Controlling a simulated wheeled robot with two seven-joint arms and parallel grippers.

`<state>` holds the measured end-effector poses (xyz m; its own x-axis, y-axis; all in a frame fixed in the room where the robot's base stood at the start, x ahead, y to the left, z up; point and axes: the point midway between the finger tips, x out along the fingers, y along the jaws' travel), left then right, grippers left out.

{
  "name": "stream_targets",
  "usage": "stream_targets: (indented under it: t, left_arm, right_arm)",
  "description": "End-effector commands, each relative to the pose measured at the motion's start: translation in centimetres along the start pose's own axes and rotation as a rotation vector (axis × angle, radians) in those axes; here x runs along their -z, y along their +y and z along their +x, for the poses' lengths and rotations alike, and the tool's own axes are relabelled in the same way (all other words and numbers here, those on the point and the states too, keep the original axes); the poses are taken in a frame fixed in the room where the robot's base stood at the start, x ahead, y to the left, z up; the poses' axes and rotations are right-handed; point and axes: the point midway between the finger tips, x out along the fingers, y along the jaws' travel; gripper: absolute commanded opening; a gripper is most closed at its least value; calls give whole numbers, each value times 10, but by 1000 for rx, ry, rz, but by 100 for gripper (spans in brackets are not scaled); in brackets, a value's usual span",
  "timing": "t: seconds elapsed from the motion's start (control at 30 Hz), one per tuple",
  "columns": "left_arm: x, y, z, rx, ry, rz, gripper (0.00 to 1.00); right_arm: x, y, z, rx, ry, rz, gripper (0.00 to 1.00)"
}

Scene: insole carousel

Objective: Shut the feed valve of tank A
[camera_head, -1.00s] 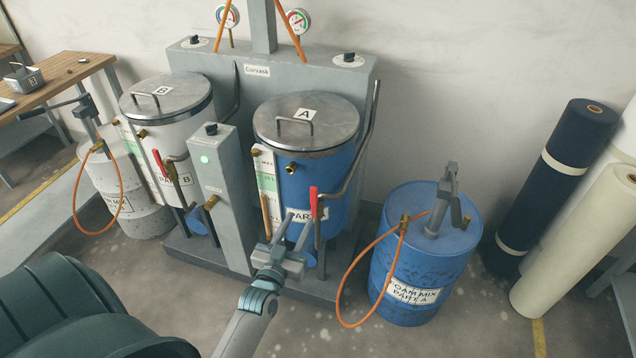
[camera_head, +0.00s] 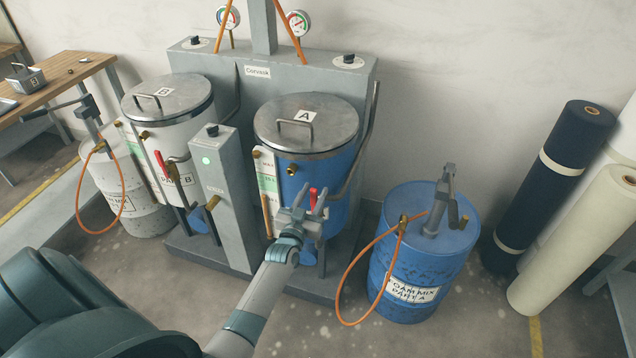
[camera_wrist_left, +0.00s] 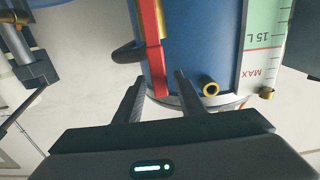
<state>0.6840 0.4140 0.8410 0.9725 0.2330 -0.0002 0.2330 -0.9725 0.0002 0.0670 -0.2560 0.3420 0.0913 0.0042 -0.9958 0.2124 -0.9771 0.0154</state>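Tank A (camera_head: 338,180) is blue with a round metal lid marked A (camera_head: 305,124). It stands on the right side of the grey machine. Its feed valve has a red lever handle (camera_head: 312,195), seen low on the tank's front and also in the left wrist view (camera_wrist_left: 151,45). My left gripper (camera_head: 310,198) is at this handle. In the left wrist view the fingers (camera_wrist_left: 160,80) are spread apart, with the end of the red lever between them and gaps visible on both sides. The valve body is mostly hidden behind the gripper. My right gripper is not in view.
Tank B (camera_head: 160,128), with its own red lever (camera_head: 159,160), stands left of a grey control post (camera_head: 222,195). A blue foam drum (camera_head: 415,265) with an orange hose (camera_head: 340,290) stands at right. Fabric rolls (camera_head: 555,180) lean farther right. Floor in front is clear.

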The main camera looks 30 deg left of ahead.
Motion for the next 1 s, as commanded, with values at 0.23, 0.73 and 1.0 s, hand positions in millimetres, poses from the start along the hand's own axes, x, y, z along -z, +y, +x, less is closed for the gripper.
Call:
stream_targets:
  t: [0.23,0.73,1.0]
  left_arm:
    - [1,0,32,0,0,1,36]
    - [0,0,43,1,1,0,36]
    - [0,0,43,1,0,0,0]
  right_arm:
    - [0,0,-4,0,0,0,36]
    - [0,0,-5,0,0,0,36]
    - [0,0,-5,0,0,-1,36]
